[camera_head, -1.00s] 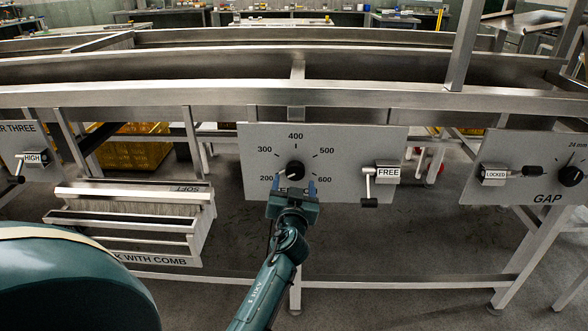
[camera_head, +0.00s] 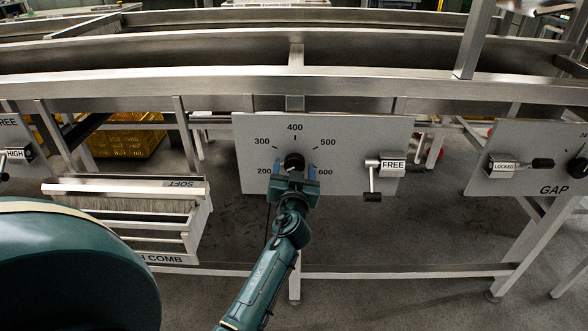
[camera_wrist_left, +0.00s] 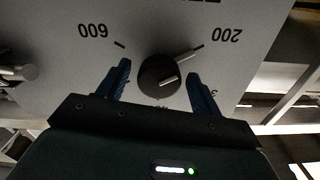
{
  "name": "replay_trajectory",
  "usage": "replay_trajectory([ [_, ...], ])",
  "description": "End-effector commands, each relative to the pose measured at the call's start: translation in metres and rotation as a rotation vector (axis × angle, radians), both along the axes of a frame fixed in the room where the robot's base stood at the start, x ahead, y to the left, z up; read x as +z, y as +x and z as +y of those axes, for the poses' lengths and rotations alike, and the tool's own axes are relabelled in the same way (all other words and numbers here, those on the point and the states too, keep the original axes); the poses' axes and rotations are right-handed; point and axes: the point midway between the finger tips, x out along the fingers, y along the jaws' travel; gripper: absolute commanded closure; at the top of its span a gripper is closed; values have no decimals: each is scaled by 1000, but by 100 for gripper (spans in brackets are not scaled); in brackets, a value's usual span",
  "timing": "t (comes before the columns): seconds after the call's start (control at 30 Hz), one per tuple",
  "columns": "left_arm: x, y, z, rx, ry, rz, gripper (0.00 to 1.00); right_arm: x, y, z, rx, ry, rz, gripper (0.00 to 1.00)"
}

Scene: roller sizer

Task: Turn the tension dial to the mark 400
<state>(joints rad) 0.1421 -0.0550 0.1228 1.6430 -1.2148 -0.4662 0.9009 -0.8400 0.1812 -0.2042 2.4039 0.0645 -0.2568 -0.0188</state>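The tension dial is a round black knob (camera_head: 294,162) on a grey panel (camera_head: 350,140) marked 200 to 600, with 400 at the top. It also shows in the left wrist view (camera_wrist_left: 160,77), where the panel appears upside down. Its pointer appears to be towards 200. My left gripper (camera_head: 295,171) reaches up from below. Its blue fingers stand on either side of the knob, open, with a gap on both sides in the left wrist view (camera_wrist_left: 159,72). The gripper hides the panel's lower lettering. My right gripper is not in view.
A lever with a FREE label (camera_head: 392,165) sits right of the dial on the same panel. A GAP panel (camera_head: 510,175) with a LOCKED lever is further right. A comb rack (camera_head: 130,190) stands at left. A steel rail (camera_head: 200,88) runs above.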

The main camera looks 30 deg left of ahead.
Motion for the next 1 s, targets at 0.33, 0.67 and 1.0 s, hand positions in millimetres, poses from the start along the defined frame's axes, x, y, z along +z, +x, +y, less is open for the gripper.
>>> replay_trajectory([
  [0.33, 0, 0, 0, 0, 0, 0, 64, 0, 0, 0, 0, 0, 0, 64],
  [0.67, 0, 0, 0, 0, 7, 4, 76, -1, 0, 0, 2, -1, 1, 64],
  [1.0, 0, 0, 1, 0, 131, 79, 76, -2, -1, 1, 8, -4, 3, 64],
])
